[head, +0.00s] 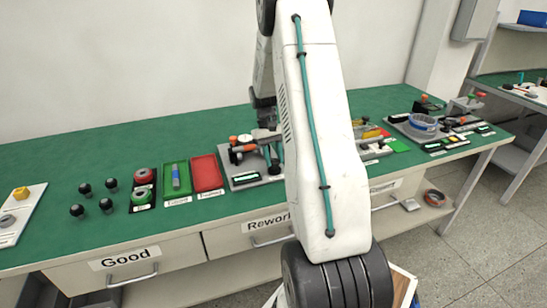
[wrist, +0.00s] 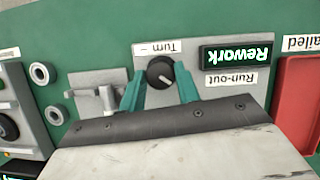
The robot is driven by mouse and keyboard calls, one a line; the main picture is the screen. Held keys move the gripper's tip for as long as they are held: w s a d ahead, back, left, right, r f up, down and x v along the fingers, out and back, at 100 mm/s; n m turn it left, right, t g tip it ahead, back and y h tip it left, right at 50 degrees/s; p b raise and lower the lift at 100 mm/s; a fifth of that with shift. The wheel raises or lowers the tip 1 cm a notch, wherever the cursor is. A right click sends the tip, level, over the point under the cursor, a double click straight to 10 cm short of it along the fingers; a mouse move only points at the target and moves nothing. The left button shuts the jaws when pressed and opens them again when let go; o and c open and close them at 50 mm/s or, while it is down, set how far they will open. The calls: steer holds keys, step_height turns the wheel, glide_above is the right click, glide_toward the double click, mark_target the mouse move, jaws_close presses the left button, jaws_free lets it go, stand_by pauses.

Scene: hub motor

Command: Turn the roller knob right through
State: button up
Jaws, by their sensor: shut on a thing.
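The roller knob (wrist: 158,70) is a round black dial with a pale pointer mark, on a grey plate (wrist: 205,95) under a "Turn" label, which appears upside down in the wrist view. The pointer lies near level, tilted slightly, toward the right. My gripper (wrist: 160,80) has its teal fingers on either side of the knob and is shut on it. In the head view the test fixture (head: 240,178) stands right of the red tray; my arm covers part of it, and the knob cannot be made out there.
The wrist view shows a lit "Rework" display (wrist: 237,54) beside the knob, a metal bracket (wrist: 100,98) on the other side and a red tray (wrist: 297,100) at right. The head view shows a green tray (head: 177,180), black-knobbed pegs (head: 84,188) and another motor fixture (head: 425,125).

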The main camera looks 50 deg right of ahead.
steer(key=m+t, duration=0.1)
steer(key=m, duration=0.2)
steer(key=m+y, duration=0.1)
steer(key=m, duration=0.2)
steer(key=shift+s+d+t+y, duration=0.1)
steer(key=shift+d+t+y, duration=0.05)
steer(key=shift+t+y, duration=0.2)
steer(key=m+t, duration=0.1)
steer(key=m, duration=0.2)
steer(key=m+t, duration=0.1)
steer(key=m, duration=0.2)
steer(key=shift+s+y, duration=0.15)
steer(key=shift+y, duration=0.2)
steer(key=shift+m+t, duration=0.25)
steer(key=shift+m, duration=0.15)
steer(key=o, duration=1)
steer(key=shift+c, duration=0.2)
steer(key=v, duration=0.7)
steer(key=shift+d+r, duration=0.25)
steer(key=shift+r, duration=0.1)
